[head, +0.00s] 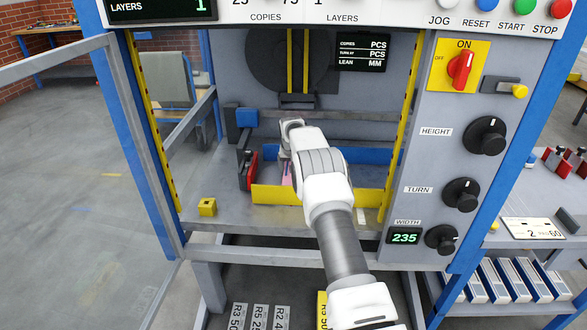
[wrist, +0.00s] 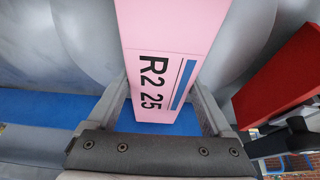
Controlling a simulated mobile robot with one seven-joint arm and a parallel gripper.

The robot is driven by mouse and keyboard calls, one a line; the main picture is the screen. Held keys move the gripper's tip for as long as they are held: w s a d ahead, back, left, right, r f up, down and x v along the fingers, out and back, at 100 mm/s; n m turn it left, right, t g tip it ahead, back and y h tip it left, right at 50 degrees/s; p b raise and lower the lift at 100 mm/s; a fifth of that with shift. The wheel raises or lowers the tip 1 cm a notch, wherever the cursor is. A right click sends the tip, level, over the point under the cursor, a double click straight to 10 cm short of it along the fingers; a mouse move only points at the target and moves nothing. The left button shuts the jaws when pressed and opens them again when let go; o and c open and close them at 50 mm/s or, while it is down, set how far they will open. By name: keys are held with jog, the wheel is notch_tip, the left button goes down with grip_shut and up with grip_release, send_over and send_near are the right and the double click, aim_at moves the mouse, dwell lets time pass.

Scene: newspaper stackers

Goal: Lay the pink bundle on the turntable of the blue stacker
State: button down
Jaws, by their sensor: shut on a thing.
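The pink bundle (wrist: 165,35) carries a label reading "R2 25" and a blue stripe, and it sits between the two jaws of my gripper (wrist: 160,88) in the wrist view. In the head view only a thin pink sliver of the bundle (head: 287,178) shows beside my gripper (head: 287,165); my arm hides the rest. My gripper is shut on the bundle inside the bay of the blue-framed stacker (head: 118,90), over an area with a yellow front wall (head: 275,196) and a blue back wall (head: 370,155). Whether the bundle touches the surface below cannot be told; the turntable's surface is largely hidden.
A red block (head: 250,170) stands at the bay's left, and a red part (wrist: 290,70) is close on the right in the wrist view. A small yellow block (head: 207,207) sits on the front ledge. The knob panel (head: 440,150) bounds the bay's right.

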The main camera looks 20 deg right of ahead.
jog(key=shift+f+b, duration=0.35)
jog(key=shift+f, duration=0.1)
dwell(0.6)
grip_release()
jog(key=shift+f, duration=0.2)
jog(key=p+v, duration=0.2)
jog(key=v, duration=1.5)
jog(key=shift+s+r, duration=0.2)
jog(key=shift+r, duration=0.05)
